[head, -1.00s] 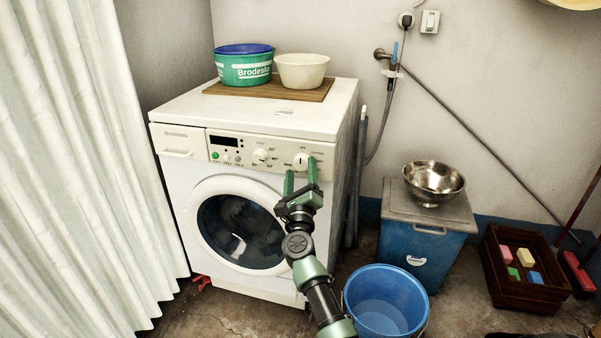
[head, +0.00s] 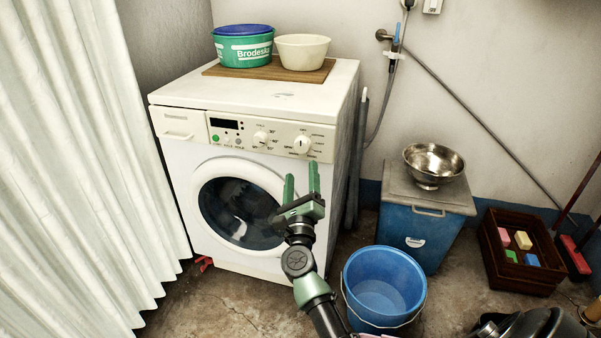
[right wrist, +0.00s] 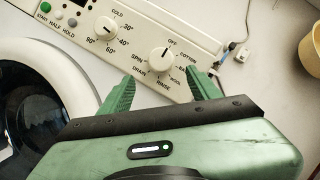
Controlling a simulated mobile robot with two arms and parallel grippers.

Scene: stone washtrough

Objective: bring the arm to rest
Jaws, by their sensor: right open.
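My right gripper (head: 301,179) is open and empty in front of the washing machine (head: 340,125), below the right-hand dial (head: 302,145) on its control panel. In the right wrist view the two green fingers (right wrist: 160,86) stand apart, below and to either side of the white dial (right wrist: 159,61), with nothing between them. The dial's pointer is up, close to the OFF mark. My right arm (head: 312,288) comes up from the bottom of the head view. My left gripper is not in view.
A blue bucket (head: 384,284) stands right of my arm. Behind it a lidded blue bin (head: 428,229) carries a steel bowl (head: 433,162). A dark crate (head: 497,268) with blocks stands right. A white curtain (head: 80,170) hangs left. Tubs (head: 303,49) sit on the machine.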

